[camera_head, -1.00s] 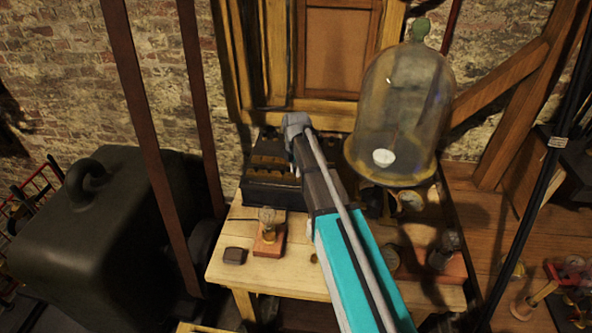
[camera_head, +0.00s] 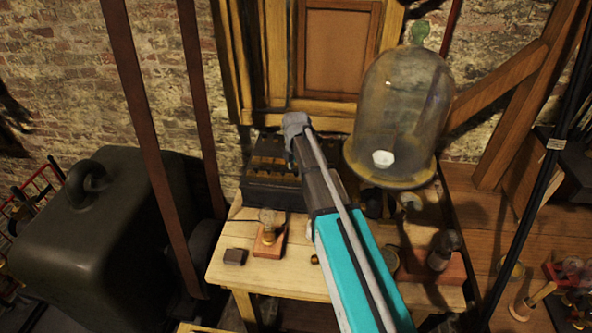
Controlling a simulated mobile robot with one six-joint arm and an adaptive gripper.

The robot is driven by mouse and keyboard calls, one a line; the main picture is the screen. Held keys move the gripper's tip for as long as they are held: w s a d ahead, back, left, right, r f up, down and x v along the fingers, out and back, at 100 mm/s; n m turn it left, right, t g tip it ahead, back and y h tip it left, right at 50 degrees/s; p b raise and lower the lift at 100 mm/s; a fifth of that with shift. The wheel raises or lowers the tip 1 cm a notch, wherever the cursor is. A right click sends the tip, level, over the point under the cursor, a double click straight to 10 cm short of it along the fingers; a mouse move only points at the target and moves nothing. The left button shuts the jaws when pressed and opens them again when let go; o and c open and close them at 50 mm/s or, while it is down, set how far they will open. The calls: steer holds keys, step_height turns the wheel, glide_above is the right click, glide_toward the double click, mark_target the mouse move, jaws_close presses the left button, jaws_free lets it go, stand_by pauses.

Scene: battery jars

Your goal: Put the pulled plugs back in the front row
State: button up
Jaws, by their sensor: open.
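A dark battery box (camera_head: 262,192) with brownish-yellow rows along its top stands at the back of the wooden table, against the wall panel. My arm reaches over the table, and its grey end (camera_head: 296,123) is above the box's right side, covering part of it. My gripper's fingers do not show; they seem hidden behind my arm. A small round brass-coloured piece (camera_head: 314,259) lies on the table just left of my arm; I cannot tell whether it is a plug. The individual plugs and holes of the front row are too small and dark to make out.
A glass bell jar (camera_head: 405,115) stands close to the right of my arm. Another bulb on a reddish base (camera_head: 440,262) is at right. Bare tabletop (camera_head: 290,276) shows in front.

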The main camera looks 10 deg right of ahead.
steer(key=shift+r+p, duration=3.25)
steer(key=shift+r, duration=0.25)
steer(key=w+d+r+p, duration=0.2)
steer(key=w, duration=0.5)
steer(key=shift+d+r, duration=0.2)
steer(key=shift+w, duration=0.1)
steer(key=s+f+m+b, duration=0.1)
steer(key=s+m, duration=2.2)
steer(key=s, duration=0.6)
steer(key=shift+d+f, duration=0.15)
steer(key=shift+f, duration=0.15)
steer(key=shift+s, duration=0.1)
steer(key=shift+c, duration=0.6)
steer(key=shift+s, duration=0.15)
